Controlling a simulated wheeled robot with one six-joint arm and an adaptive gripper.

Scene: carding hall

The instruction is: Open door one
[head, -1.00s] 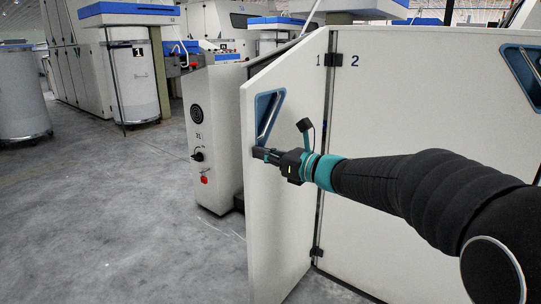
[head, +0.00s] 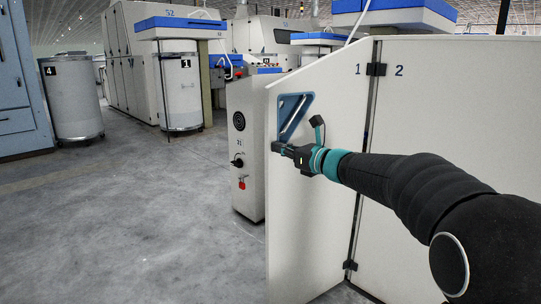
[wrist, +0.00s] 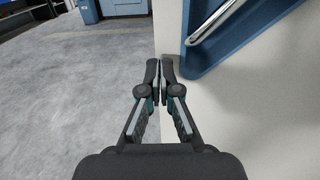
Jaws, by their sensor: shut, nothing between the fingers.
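Door one (head: 325,190) is a pale panel marked 1, with hinges on its right edge beside panel 2. It stands at an angle, its free left edge swung out toward me. Its blue triangular recess with a metal bar handle (head: 293,117) is near the top of that edge; the recess also shows in the wrist view (wrist: 235,45). My gripper (head: 277,147) is shut and empty just below the recess, at the free edge. In the wrist view my closed fingertips (wrist: 160,68) lie at the door's edge; I cannot tell whether they touch it.
Panel 2 (head: 450,150) fills the right side. Cans 4 (head: 75,100) and 1 (head: 181,95) and a blue cabinet (head: 22,80) stand farther left. The grey floor at left is clear.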

